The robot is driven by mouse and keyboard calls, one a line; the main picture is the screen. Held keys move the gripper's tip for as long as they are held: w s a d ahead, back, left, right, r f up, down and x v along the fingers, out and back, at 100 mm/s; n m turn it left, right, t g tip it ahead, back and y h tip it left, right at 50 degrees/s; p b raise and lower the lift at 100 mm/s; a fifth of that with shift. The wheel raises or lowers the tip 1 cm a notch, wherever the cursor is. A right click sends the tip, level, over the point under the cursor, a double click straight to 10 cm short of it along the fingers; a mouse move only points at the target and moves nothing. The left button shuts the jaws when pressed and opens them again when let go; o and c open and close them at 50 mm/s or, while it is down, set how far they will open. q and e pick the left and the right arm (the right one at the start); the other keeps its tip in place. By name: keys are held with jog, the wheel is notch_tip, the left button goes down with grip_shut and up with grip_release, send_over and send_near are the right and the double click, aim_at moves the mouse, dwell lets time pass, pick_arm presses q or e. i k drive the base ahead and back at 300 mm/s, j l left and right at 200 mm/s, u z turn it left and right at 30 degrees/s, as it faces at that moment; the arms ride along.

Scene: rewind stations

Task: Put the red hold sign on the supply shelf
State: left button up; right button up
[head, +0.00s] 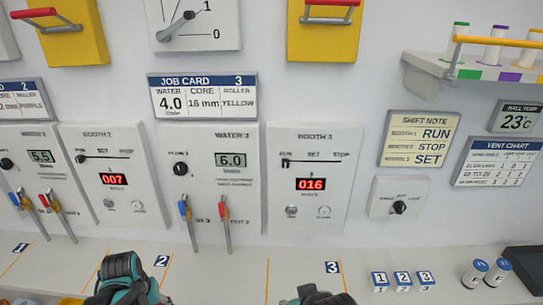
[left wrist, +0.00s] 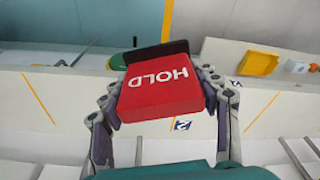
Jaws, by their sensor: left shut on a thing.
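The red hold sign (left wrist: 158,98) is a red block with white HOLD lettering and a dark strip along its far edge, seen in the left wrist view. My left gripper (left wrist: 160,82) is shut on it, with a finger on each side. A grey wall shelf (head: 422,78), which looks like the supply shelf, is at the upper right of the head view. It holds capped tubes behind a yellow rail. In the head view only dark and teal parts of my left arm show at the bottom; the sign is not visible there. My right gripper's fingers are out of view.
A worktop (head: 240,262) with orange lines runs below the wall panels. Small numbered blocks (head: 402,279), two labelled cylinders (head: 475,273) and a dark tray (head: 525,265) are at its right. Levers (head: 227,225) stick out from the panels. A yellow bin (left wrist: 258,62) shows in the left wrist view.

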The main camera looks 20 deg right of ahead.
aim_at(445, 285)
jog(key=k+l, duration=0.1)
jog(key=l, duration=0.5)
jog(key=k+l, duration=0.1)
jog(key=l, duration=1.1)
jog(key=k+l, duration=0.15)
jog(key=l, duration=0.4)
jog(key=k+l, duration=0.1)
jog(key=l, duration=1.35)
